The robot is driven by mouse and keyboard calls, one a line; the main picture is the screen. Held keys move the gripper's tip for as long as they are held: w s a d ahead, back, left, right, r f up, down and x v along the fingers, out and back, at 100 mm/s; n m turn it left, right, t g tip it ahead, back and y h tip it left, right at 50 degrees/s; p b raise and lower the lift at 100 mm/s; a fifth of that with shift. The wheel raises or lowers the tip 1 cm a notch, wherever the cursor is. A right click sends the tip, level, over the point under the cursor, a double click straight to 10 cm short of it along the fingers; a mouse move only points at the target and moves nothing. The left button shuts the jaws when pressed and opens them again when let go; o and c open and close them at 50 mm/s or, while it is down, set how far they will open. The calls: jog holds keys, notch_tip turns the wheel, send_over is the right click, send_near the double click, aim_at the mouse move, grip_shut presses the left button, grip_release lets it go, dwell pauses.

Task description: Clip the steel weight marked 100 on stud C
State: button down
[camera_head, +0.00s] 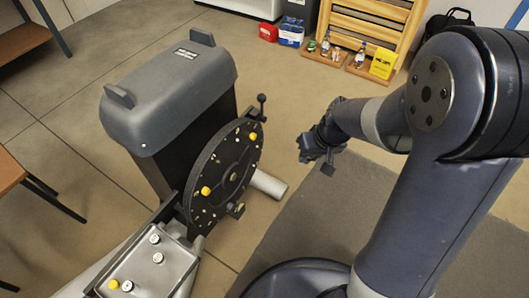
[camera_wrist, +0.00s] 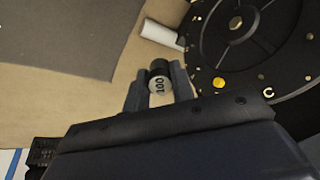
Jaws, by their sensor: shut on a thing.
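My gripper (camera_wrist: 160,84) is shut on the steel weight marked 100 (camera_wrist: 158,86), a small round piece with a dark part above its pale numbered face. In the head view my gripper (camera_head: 322,150) is in the air to the right of the black flywheel disc (camera_head: 224,172), apart from it; the weight cannot be made out there. The disc also fills the upper right of the wrist view (camera_wrist: 285,42). A letter C (camera_wrist: 268,92) is on its rim near a yellow piece (camera_wrist: 218,82). Whether a bare stud stands at C is unclear.
A metal tray (camera_head: 140,270) at the lower left holds several weights, steel and yellow. A crank arm (camera_head: 261,105) sticks up beside the disc, and a pale cylinder (camera_head: 269,185) lies low behind it. Open floor lies between disc and gripper.

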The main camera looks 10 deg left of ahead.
jog(key=s+a+f+n+y+b, duration=0.25)
jog(key=a+n+y+b, duration=0.45)
jog(key=a, duration=0.5)
jog(key=shift+w+a+f+m+t+y+b, duration=0.2)
jog(key=shift+w+a+m+t+y+b, duration=0.45)
jog(key=shift+w+a+t+y, duration=0.4)
jog(key=shift+w+a+f+m+t+y+b, duration=0.25)
jog(key=shift+w+a+m+t+y+b, duration=0.35)
jog(key=shift+w+a+y, duration=0.45)
jog(key=shift+w+a+f+m+t+y+b, duration=0.2)
jog(key=shift+w+a+m+t+y+b, duration=0.45)
jog(key=shift+y, duration=0.65)
jog(key=shift+w, duration=0.15)
jog(key=shift+b, duration=0.6)
jog(key=shift+w+a+b, duration=0.2)
jog(key=shift+a+b, duration=0.25)
jog(key=shift+a, duration=0.1)
